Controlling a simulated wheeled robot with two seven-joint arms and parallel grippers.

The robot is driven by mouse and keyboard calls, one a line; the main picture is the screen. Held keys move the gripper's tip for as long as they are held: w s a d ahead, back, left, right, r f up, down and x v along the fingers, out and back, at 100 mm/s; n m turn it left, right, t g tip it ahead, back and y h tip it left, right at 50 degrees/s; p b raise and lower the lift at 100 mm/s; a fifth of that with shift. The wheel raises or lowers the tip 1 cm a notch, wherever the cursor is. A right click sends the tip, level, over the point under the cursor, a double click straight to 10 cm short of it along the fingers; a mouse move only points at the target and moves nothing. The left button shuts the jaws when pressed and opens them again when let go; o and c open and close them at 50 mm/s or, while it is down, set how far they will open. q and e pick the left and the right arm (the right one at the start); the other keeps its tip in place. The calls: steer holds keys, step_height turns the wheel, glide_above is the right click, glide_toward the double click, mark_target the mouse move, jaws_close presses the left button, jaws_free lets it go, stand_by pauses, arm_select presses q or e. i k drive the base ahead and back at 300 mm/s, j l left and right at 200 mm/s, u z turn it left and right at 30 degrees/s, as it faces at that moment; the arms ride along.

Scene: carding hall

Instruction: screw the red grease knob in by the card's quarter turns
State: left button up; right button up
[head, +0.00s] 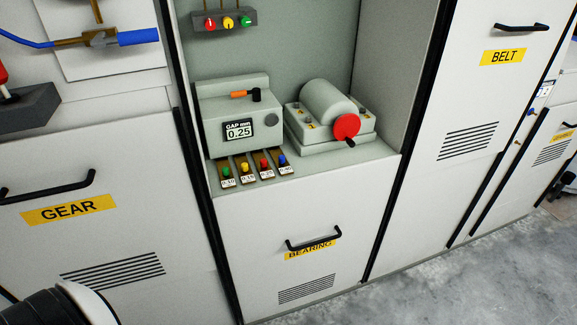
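A small red knob (210,24) with a white mark sits at the left of a row on a grey block (225,20), high in the open bay. A yellow knob (228,23) and a green knob (245,20) sit beside it. How deep the red knob sits cannot be told. No card with readable quarter turns shows; a small white card with a blue mark (546,89) at the far right is too small to read. Neither of my grippers is in view; only a black and white part, apparently of my arm, shows at the bottom left.
The bay shelf holds a gauge box (212,125) reading GAP 0.25, coloured-handled gauges (245,168) and a drum unit with a red crank wheel (347,126). Protruding handles are on the GEAR (48,187), BEARING (314,240) and BELT (522,28) panels. Grey floor is clear at lower right.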

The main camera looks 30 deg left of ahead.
mark_target(210, 24)
steer(key=u, duration=1.35)
